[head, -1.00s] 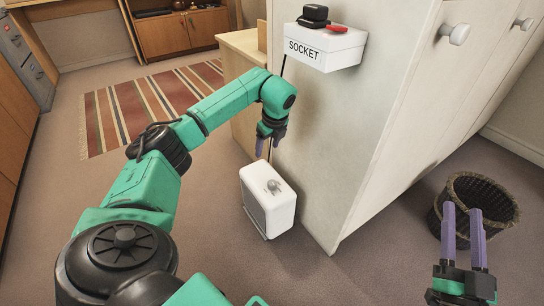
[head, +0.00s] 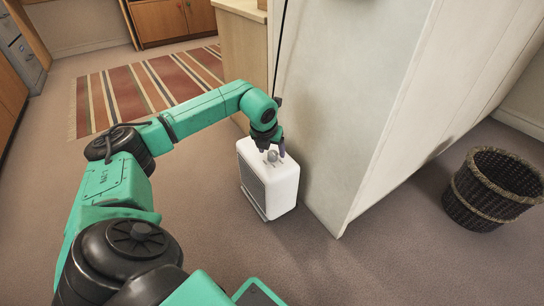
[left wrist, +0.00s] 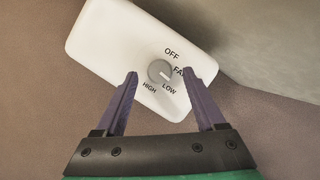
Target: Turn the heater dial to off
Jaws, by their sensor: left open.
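The white heater (head: 277,188) stands on the carpet beside the side of the tall pale cabinet. Its grey dial (head: 271,156) is on the top face. In the left wrist view, the dial (left wrist: 160,72) has the labels OFF, a partly hidden FA..., LOW and HIGH around it. Its pale pointer mark is turned toward LOW. My left gripper (left wrist: 158,82) is open, pointing down above the heater top. The dial lies between the lines of its two fingers, and I cannot tell whether they touch it. In the head view, the left gripper (head: 271,147) is just over the dial. My right gripper is out of view.
The pale cabinet (head: 340,110) rises right behind the heater. A dark cord runs down its left edge. A wicker basket (head: 492,190) stands at the right. A striped rug (head: 150,88) lies at the back left. The carpet in front is clear.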

